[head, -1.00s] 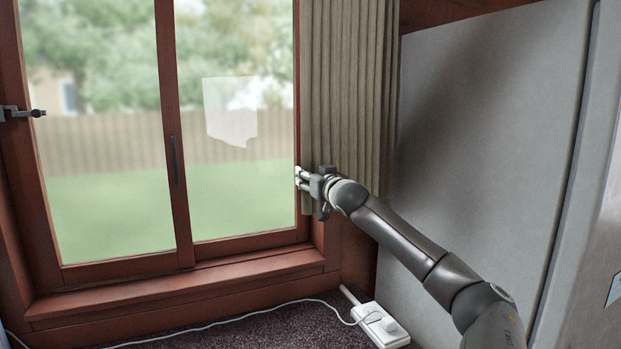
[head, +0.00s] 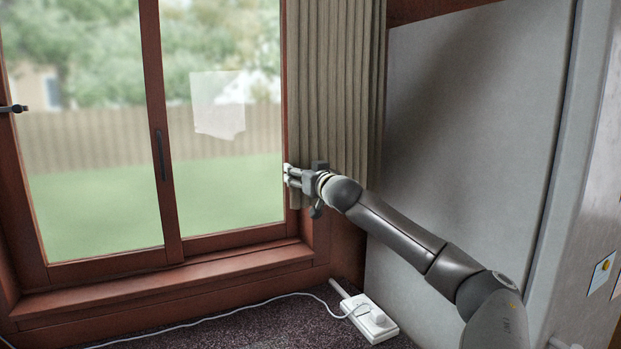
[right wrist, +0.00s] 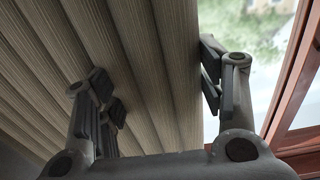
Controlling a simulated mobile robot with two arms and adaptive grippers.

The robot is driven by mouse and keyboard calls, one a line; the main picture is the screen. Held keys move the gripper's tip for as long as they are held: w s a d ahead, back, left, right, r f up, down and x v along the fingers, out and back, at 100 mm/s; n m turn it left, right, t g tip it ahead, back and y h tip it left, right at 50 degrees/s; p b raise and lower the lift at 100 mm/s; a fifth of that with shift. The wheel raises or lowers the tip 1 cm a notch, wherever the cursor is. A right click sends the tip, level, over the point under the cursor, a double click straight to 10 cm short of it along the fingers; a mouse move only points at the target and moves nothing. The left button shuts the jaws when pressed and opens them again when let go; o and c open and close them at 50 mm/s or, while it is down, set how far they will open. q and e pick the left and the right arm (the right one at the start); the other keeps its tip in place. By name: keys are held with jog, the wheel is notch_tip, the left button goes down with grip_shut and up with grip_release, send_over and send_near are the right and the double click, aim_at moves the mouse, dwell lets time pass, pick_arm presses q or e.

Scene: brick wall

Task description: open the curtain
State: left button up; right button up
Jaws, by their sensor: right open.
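The beige pleated curtain (head: 335,85) hangs bunched at the right side of the window, in front of the right frame post. My right gripper (head: 290,176) is at the curtain's left edge, low on the cloth. In the right wrist view the curtain (right wrist: 150,60) fills the left and middle, and my right gripper (right wrist: 155,95) is open with its fingers spread. One finger is over the folds and the other is by the curtain's free edge, next to the glass. Whether the pads touch the cloth cannot be told.
The red-brown window frame (head: 160,130) and its sill (head: 165,292) are behind. A grey cabinet or fridge side (head: 465,130) stands right of the curtain. A white power strip (head: 375,322) with a cord lies on the dark surface below. The glass left of the curtain is uncovered.

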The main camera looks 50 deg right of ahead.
jog(key=shift+v, duration=2.85)
jog(key=shift+w+a, duration=0.1)
jog(key=shift+w, duration=0.05)
